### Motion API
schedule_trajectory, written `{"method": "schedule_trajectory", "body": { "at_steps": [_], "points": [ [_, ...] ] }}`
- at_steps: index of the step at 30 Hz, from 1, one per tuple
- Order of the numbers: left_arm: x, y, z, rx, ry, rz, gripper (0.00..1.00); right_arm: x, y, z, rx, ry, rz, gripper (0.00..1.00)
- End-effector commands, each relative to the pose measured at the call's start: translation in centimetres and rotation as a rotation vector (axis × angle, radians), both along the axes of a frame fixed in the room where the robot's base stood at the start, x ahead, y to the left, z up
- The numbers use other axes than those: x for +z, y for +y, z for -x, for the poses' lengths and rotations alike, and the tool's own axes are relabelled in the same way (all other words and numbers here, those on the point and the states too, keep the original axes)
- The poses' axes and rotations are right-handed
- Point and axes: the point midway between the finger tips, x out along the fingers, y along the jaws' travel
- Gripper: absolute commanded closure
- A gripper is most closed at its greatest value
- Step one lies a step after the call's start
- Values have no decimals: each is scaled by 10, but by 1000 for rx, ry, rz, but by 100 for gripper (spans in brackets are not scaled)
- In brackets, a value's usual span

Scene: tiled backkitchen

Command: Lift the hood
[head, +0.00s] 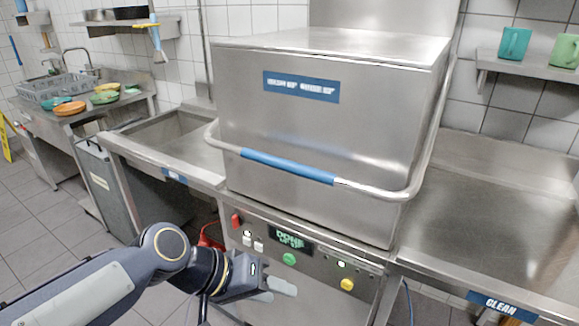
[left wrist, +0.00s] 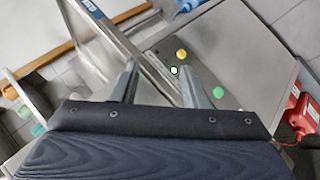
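The hood (head: 320,115) is a large stainless steel box on the dishwasher, closed down on its base. A bent metal bar runs round its front and sides, with a blue grip, the handle (head: 287,166), across the front. My left gripper (head: 282,287) is in front of the control panel (head: 300,250), below the handle and apart from it. In the left wrist view its two fingers (left wrist: 160,88) stand apart with nothing between them, so it is open. The panel's yellow and green buttons (left wrist: 181,54) show beyond the fingers. My right gripper is in neither view.
A steel counter marked CLEAN (head: 500,215) lies to the right, bare. A sink (head: 170,135) adjoins at the left, with plates and a grey rack (head: 55,88) farther back. Cups stand on a shelf (head: 525,66) at the upper right. Red bottles (left wrist: 297,115) are on the floor.

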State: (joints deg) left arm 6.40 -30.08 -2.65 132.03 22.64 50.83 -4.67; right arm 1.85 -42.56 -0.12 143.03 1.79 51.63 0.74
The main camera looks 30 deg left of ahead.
Motion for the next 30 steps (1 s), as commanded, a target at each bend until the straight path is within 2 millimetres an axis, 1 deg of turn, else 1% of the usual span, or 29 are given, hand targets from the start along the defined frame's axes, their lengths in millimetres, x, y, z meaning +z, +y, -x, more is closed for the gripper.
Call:
{"method": "schedule_trajectory", "body": {
  "at_steps": [1, 2, 3, 5, 6, 8, 9, 10, 12, 13, 15, 16, 20, 27, 30],
  "points": [
    [14, 8, -32, 61, 2, 113, 53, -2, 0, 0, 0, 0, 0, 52],
    [24, 13, -51, 99, -6, 181, 52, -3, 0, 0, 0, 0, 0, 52],
    [36, 23, -77, 153, -21, 268, 52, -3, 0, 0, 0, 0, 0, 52],
    [51, 42, -114, 232, -49, 386, 52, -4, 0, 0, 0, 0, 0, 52],
    [58, 57, -137, 287, -70, 454, 52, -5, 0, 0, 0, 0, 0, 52],
    [66, 79, -167, 359, -102, 541, 52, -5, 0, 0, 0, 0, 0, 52],
    [70, 93, -183, 403, -122, 587, 52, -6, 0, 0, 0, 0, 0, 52],
    [72, 103, -193, 431, -136, 616, 52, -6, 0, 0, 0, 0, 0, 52],
    [75, 121, -211, 482, -164, 667, 52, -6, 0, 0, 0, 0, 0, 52],
    [76, 127, -216, 498, -173, 682, 52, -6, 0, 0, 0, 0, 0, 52],
    [77, 135, -225, 520, -186, 705, 52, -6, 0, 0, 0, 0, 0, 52],
    [77, 136, -227, 525, -188, 711, 52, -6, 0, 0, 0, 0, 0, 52],
    [76, 130, -241, 525, -190, 714, 52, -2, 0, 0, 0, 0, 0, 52],
    [69, 111, -274, 524, -188, 714, 52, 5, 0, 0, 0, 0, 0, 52],
    [67, 106, -285, 525, -189, 715, 52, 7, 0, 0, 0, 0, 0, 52]
  ]
}}
